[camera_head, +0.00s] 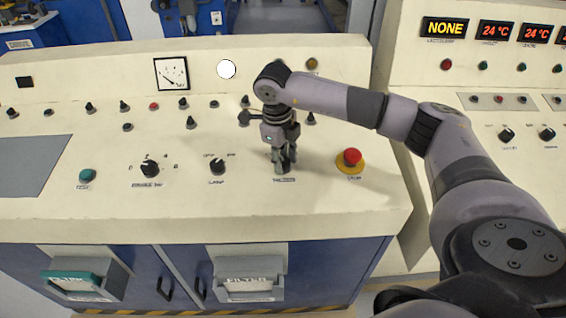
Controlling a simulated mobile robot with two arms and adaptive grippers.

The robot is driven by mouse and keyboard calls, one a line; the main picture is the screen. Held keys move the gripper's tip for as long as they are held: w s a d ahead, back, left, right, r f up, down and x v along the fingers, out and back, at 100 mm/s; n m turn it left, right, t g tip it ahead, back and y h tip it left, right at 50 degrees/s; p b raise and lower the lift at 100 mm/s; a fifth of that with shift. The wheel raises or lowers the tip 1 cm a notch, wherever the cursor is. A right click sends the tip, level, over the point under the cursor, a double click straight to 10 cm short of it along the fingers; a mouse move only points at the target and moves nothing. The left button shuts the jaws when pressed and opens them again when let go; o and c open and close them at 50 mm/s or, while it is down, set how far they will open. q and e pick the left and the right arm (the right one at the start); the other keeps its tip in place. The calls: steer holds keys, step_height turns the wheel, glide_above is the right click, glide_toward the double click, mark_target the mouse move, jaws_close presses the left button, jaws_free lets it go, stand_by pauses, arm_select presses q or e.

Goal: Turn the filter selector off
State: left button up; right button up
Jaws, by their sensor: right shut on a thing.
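My right gripper (284,168) points down at the cream control panel (110,205), just left of the red stop button. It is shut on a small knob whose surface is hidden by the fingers. A label (284,180) lies just below the fingertips and is too small to read surely. To the left, a black lamp selector knob (217,167) and a larger black rotary knob (150,169) stand uncovered on the panel. My left gripper is not in view.
A red mushroom button (352,157) on a yellow base stands close to the right of my gripper. Rows of small toggles and a gauge (172,74) lie behind. A second console (480,110) with lit displays stands at the right. A labelled filter tray (248,280) is below.

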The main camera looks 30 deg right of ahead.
steer(key=shift+n+b, duration=0.5)
steer(key=shift+n, duration=0.6)
steer(key=shift+r, duration=0.1)
steer(key=o, duration=1.1)
steer(key=shift+o, duration=0.2)
step_height(320, 180, up, 12)
steer(key=a, duration=0.1)
steer(key=shift+a, duration=0.15)
steer(key=shift+s, duration=0.1)
